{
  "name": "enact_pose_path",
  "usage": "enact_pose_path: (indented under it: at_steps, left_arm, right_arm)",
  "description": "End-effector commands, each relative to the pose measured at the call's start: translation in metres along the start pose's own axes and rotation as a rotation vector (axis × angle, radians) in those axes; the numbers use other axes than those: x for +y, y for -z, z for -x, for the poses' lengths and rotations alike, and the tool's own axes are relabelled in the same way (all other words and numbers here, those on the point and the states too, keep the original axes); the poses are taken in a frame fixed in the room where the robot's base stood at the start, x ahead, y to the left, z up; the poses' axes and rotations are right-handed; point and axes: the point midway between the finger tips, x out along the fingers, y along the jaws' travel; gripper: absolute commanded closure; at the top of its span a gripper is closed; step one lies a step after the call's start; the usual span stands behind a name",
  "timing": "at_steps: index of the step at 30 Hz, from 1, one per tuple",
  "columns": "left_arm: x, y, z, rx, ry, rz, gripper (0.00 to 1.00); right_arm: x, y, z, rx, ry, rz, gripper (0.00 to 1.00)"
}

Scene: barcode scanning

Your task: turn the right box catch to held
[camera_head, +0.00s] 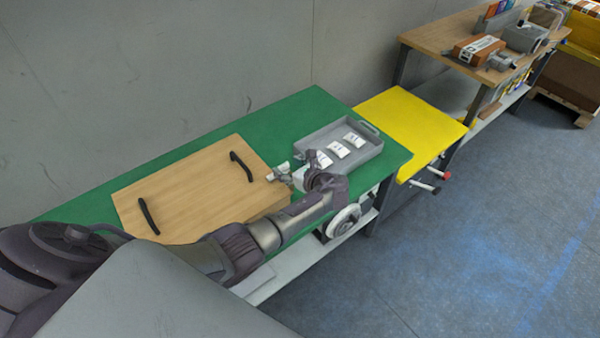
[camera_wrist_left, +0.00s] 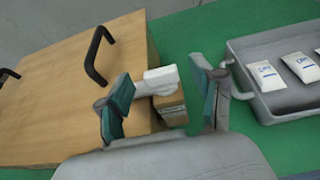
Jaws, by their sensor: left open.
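The wooden box (camera_head: 195,185) lies on the green table with two black handles on top. At its right end is a small pale catch (camera_head: 279,173), partly crowded by my gripper. In the left wrist view the catch (camera_wrist_left: 160,80) is a white block-shaped piece on the end of the wooden box (camera_wrist_left: 60,110). My left gripper (camera_wrist_left: 164,92) is open, its green-padded fingers on either side of the catch in the picture; I cannot tell whether they touch it. In the head view my left gripper (camera_head: 310,170) is between the box's right end and the grey tray. My right gripper is not in view.
The grey tray (camera_head: 368,156) with several white packets stands close to the right of my left gripper; its handle and rim (camera_wrist_left: 234,70) show in the wrist view. A yellow table (camera_head: 410,120) adjoins the green table (camera_head: 300,108). A wall (camera_head: 150,70) stands behind.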

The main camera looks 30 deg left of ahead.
Motion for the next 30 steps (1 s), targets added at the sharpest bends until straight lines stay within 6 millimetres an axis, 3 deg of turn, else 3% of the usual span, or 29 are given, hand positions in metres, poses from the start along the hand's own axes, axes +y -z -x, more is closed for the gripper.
enact_pose_path:
  at_steps: [6, 12, 18, 30]
  left_arm:
    - [-0.001, 0.001, 0.050, 0.002, 0.004, 0.000, 0.33]
    - [0.000, 0.000, 0.081, 0.001, 0.001, 0.000, 0.33]
    - [0.001, 0.000, 0.092, 0.000, -0.001, 0.000, 0.33]
    - [0.000, 0.000, 0.092, 0.000, -0.001, -0.001, 0.33]
  right_arm:
    - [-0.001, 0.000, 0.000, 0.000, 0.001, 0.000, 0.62]
    - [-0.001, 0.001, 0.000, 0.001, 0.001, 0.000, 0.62]
    - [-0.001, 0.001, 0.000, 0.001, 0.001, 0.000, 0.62]
    - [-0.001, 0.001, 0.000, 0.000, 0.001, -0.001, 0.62]
